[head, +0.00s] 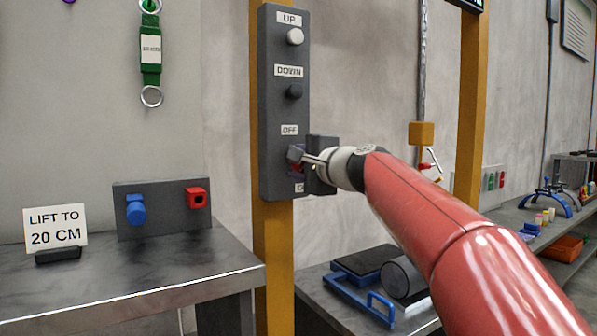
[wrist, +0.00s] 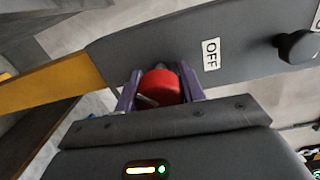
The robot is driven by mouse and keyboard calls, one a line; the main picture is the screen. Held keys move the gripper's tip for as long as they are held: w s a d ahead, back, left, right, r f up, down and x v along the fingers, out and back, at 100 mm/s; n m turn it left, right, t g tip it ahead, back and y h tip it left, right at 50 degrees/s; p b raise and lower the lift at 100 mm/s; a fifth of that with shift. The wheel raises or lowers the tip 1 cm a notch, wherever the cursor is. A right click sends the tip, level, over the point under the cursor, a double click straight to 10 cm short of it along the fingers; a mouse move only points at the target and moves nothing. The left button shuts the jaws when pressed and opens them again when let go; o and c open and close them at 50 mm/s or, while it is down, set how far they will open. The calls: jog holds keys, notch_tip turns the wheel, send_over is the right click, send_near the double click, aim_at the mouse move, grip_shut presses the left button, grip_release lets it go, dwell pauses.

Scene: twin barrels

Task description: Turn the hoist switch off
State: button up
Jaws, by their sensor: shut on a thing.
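The grey hoist control box (head: 268,100) is fixed on a yellow post. It carries a white UP button (head: 295,37), a dark DOWN button (head: 294,91) and an OFF label (head: 289,130). Just below that label is the red switch (head: 297,168), mostly hidden by my gripper (head: 297,156) in the head view. In the wrist view the red switch (wrist: 160,87) sits between the two purple fingers of my gripper (wrist: 160,77), which is shut on it. The OFF label (wrist: 211,54) shows to its right there. The switch's exact setting cannot be told.
At left, a table (head: 150,275) holds a "LIFT TO 20 CM" sign (head: 56,228) and a panel (head: 163,222) with blue and red parts. A green tag (head: 150,45) hangs above. Below my arm, a low bench (head: 325,311) holds a blue-handled item (head: 355,298).

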jog(key=n+b, duration=0.1)
jog(key=n, duration=0.1)
jog(key=n+b, duration=0.1)
jog(key=n, duration=0.1)
jog(key=shift+f, duration=0.3)
jog(key=shift+r+n+h+b, duration=0.1)
jog(key=shift+n+h+b, duration=0.2)
jog(key=shift+n+b, duration=1.6)
jog(key=shift+n+p, duration=0.65)
jog(key=shift+n, duration=0.15)
jog(key=o, duration=0.9)
jog(key=shift+o, duration=0.3)
jog(key=shift+r, duration=0.1)
jog(key=b+v, duration=0.2)
jog(key=v, duration=0.5)
jog(key=shift+s+d, duration=0.2)
jog(key=shift+s, duration=0.15)
